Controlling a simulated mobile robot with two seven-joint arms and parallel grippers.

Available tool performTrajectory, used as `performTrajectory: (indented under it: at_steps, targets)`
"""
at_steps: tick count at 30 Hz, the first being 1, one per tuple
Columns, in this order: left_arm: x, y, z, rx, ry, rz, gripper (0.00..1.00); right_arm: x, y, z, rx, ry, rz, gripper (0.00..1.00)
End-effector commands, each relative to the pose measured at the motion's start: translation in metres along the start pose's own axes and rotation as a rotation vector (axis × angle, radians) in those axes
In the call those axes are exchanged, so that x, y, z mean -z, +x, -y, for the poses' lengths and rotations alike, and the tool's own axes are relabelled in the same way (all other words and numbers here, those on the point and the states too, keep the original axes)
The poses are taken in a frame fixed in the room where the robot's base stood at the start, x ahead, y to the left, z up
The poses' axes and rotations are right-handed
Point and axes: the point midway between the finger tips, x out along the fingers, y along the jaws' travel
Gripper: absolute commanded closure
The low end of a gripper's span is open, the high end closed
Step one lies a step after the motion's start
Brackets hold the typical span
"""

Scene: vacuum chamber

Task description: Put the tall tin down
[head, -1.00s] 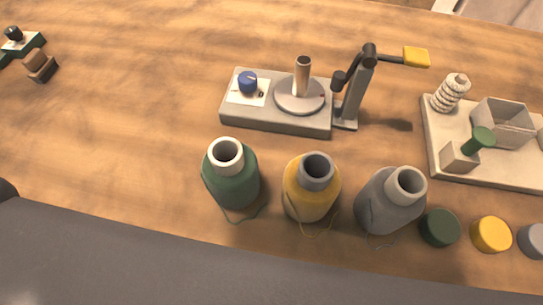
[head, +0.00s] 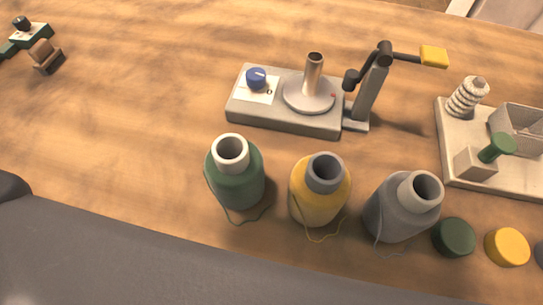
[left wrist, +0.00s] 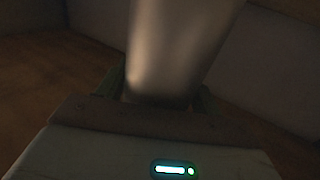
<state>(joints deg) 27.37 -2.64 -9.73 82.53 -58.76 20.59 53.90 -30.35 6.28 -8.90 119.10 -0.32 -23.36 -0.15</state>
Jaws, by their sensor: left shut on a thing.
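In the left wrist view a tall, smooth, pale grey-beige cylinder (left wrist: 180,45), which I take to be the tall tin, rises from between the jaws of my left gripper (left wrist: 158,98). The gripper is shut on it. Its upper end runs out of the picture, and its lower end is hidden by the gripper's body. The picture is dark, so I cannot tell whether the tin touches any surface. Neither gripper shows in the head view, and my right gripper is in no view.
On the wooden table (head: 120,120) stand a green bottle (head: 236,178), a yellow bottle (head: 318,195) and a grey bottle (head: 398,212). Behind them is a grey stand (head: 285,118) with a blue knob. A pale tray (head: 500,177) is at right, with lids (head: 454,237) before it. The table's left is mostly clear.

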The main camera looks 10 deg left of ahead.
Motion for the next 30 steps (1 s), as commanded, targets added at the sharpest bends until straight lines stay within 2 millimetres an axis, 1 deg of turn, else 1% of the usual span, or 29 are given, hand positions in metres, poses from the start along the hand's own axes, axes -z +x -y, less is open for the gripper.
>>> performTrajectory:
  at_steps: [1,3,11,16,17,21,30]
  targets:
    - [-0.0095,0.0006,0.0,0.001,-0.002,-0.001,0.6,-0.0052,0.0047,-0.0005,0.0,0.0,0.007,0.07]
    - [-0.0152,0.0007,-0.0003,0.0,-0.002,-0.003,0.6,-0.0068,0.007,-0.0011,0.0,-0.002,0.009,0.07]
    - [-0.0139,0.0009,0.0003,0.0,0.001,-0.005,0.6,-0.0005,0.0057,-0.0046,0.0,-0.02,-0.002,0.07]
    - [-0.0185,0.0007,0.0002,-0.001,0.001,-0.004,0.6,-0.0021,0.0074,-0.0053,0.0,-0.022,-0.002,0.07]
    - [-0.0189,0.0002,0.0002,0.0,0.001,-0.001,0.3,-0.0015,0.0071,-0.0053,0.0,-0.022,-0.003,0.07]
    - [-0.0184,0.0002,0.0002,0.0,0.001,-0.002,0.12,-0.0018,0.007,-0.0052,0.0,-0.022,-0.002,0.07]
    - [-0.0172,0.0002,0.0003,0.0,0.001,-0.002,0.12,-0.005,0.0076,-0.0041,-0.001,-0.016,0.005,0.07]
